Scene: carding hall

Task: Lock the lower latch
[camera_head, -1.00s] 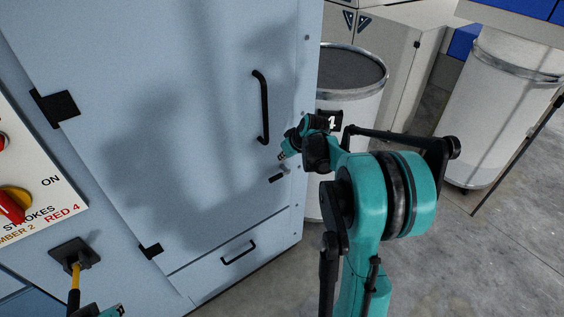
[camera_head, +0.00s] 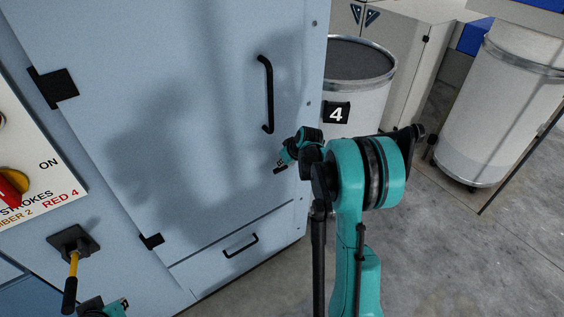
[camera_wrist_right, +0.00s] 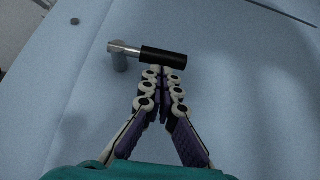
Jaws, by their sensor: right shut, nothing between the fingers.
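The lower latch (camera_head: 280,170) is a small black-gripped handle near the right edge of the pale blue door (camera_head: 190,130), below the long black pull handle. In the right wrist view its black grip (camera_wrist_right: 163,57) lies roughly crosswise on a metal stem and pivot. My right gripper (camera_head: 284,162) is shut and empty, its tips close to the latch. In the wrist view the closed fingertips (camera_wrist_right: 161,73) are just below the black grip; I cannot tell whether they touch it. Only a teal piece of my left arm's end shows at the bottom left; its fingers cannot be made out.
A long black pull handle (camera_head: 266,95) is above the latch and a drawer handle (camera_head: 240,246) below. A yellow-and-black lever (camera_head: 72,275) juts out at lower left. A drum marked 4 (camera_head: 362,98) stands behind my right arm. Open floor lies to the right.

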